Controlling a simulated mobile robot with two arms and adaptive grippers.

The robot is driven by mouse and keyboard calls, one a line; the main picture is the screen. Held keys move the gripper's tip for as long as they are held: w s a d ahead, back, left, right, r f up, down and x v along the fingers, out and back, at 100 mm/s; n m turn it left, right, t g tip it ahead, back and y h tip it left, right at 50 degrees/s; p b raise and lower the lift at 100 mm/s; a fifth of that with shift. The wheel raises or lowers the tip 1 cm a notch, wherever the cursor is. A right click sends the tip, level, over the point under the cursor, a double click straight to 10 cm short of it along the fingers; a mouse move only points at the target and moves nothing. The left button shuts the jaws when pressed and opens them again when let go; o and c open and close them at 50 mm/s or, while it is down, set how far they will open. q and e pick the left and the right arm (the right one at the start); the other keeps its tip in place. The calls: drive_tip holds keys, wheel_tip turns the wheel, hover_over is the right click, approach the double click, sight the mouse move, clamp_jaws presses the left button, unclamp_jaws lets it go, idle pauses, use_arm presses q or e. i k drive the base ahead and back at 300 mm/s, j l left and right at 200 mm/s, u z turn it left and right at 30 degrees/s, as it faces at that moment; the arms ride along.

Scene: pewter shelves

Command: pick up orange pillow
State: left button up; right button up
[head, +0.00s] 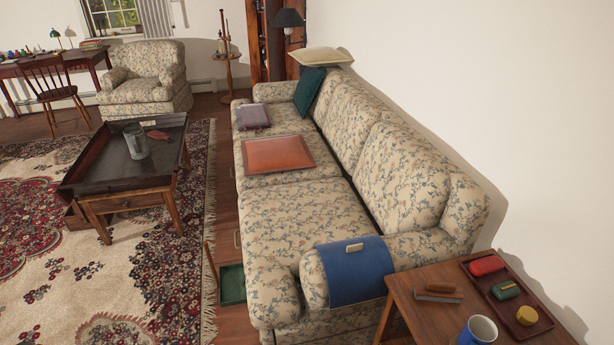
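A flat, square orange-brown piece (278,154) with a darker border lies on the middle of the floral sofa (300,221) in the head view. It is the only orange cushion-like thing I see, though it looks thin, and I cannot tell for sure that it is a pillow. Nothing covers it. A dark green pillow (309,91) leans against the sofa's back at the far end. A cream pillow (321,56) rests at the top of the sofa's far end. Neither of my grippers shows in the head view.
A dark purple flat item (253,116) lies on the far sofa seat. A blue cloth (354,272) drapes over the near armrest. A wooden side table (419,311) stands at the near right. A tray-topped coffee table (98,204) stands left, with a strip of floor between.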

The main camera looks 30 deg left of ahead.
sight(275, 155)
drive_tip(key=z, duration=1.5)
drive_tip(key=k+j, duration=0.15)
drive_tip(key=j, duration=0.4)
drive_tip(key=k+j, duration=0.15)
drive_tip(key=j, duration=0.35)
drive_tip(key=k+j, duration=0.15)
drive_tip(key=j, duration=0.4)
drive_tip(key=k+j, duration=0.15)
drive_tip(key=j, duration=0.35)
drive_tip(key=k+j, duration=0.15)
drive_tip(key=j, duration=0.4)
drive_tip(key=k+j, duration=0.15)
drive_tip(key=j, duration=0.35)
drive_tip(key=k+j, duration=0.15)
drive_tip(key=j, duration=0.4)
drive_tip(key=k+j, duration=0.15)
drive_tip(key=j, duration=0.35)
